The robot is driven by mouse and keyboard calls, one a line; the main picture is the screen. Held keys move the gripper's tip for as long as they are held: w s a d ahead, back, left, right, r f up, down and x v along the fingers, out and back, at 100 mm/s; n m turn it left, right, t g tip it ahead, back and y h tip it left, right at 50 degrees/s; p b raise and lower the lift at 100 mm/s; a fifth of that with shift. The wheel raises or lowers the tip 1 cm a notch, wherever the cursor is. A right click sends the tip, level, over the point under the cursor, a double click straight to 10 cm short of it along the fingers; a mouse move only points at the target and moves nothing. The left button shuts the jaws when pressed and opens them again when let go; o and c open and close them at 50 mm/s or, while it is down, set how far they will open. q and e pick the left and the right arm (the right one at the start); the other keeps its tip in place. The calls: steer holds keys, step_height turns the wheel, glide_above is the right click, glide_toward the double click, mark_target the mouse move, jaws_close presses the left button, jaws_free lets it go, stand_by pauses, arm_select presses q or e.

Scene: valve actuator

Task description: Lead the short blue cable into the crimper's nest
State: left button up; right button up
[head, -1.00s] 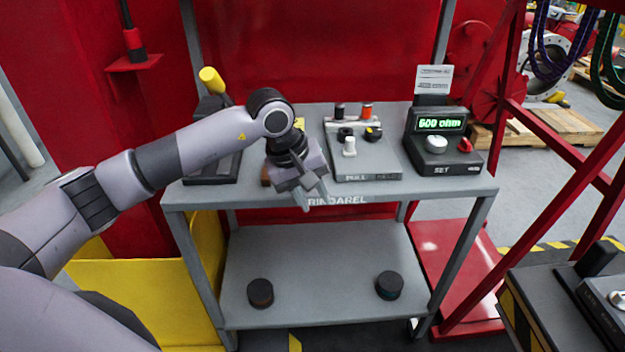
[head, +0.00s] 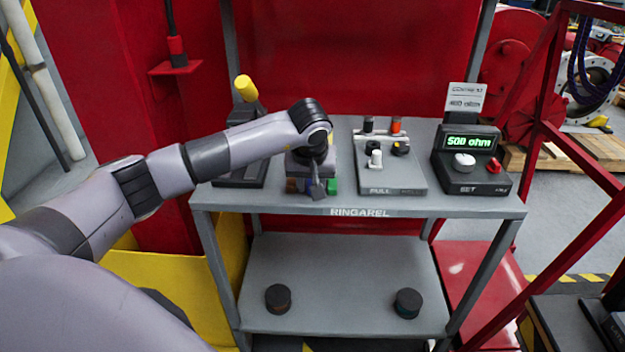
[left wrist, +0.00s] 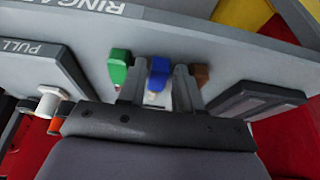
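A blue piece (left wrist: 159,68), which looks like the short blue cable, shows between my left gripper's fingertips in the left wrist view, with a pale part below it. My left gripper (left wrist: 158,78) is open and points down, one finger on each side of the blue piece; contact cannot be told. In the head view my left gripper (head: 316,188) is low over the cart top's front edge and partly hides the piece. The crimper, with a yellow handle (head: 245,88) and dark base (head: 240,172), stands left of it. Its nest is hidden by my arm. My right gripper is out of view.
A green piece (left wrist: 120,66) and a brown piece (left wrist: 202,73) flank the blue one closely. A grey PULL fixture (head: 390,180) and a meter reading 500 ohm (head: 470,143) stand to the right on the cart top. Two dark round pucks lie on the lower shelf.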

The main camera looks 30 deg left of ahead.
arm_select(q)
jaws_close()
steer(key=shift+r, duration=0.1)
